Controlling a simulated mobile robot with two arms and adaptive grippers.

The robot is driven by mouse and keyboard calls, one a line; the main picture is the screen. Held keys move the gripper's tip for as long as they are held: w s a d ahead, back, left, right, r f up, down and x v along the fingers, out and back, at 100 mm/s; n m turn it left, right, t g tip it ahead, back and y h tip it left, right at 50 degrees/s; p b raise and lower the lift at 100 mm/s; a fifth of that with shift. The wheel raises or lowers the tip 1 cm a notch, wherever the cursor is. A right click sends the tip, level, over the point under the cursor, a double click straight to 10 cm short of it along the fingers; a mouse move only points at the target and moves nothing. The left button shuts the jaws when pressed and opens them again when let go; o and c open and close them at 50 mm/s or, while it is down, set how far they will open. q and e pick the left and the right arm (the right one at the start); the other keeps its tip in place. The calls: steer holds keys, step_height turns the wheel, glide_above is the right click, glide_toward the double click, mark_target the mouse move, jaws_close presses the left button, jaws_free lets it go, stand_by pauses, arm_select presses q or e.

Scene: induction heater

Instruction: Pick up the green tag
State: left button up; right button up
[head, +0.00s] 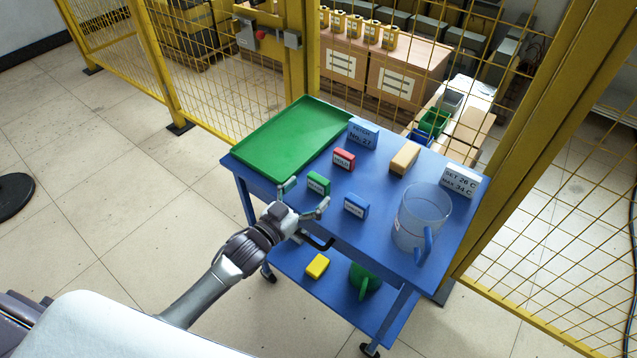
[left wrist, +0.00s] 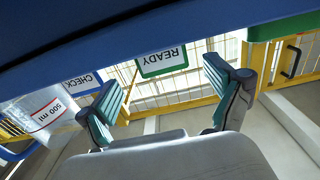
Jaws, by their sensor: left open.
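The green tag (head: 318,183) stands on the blue cart top near its front edge. In the left wrist view the green tag (left wrist: 162,60) shows a white face reading READY upside down, ahead of and between the fingers. My left gripper (head: 305,197) is open at the cart's front edge, one finger to the left of the tag and one to the lower right. In the left wrist view the fingers of my left gripper (left wrist: 163,88) are spread with nothing between their pads. My right gripper is not in view.
A red tag (head: 343,160) and a blue tag (head: 356,205) stand near the green one. A green tray (head: 290,140) lies at the left; a clear jug (head: 422,215) stands at the right. Yellow mesh fencing (head: 225,100) stands behind.

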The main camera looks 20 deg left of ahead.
mark_target(316, 183)
arm_select(q)
steer(key=x, duration=0.4)
steer(key=shift+w+a+r, duration=0.1)
steer(key=shift+w+a, duration=0.05)
steer(key=shift+w, duration=0.05)
steer(key=c, duration=1.2)
steer(key=shift+c, duration=0.2)
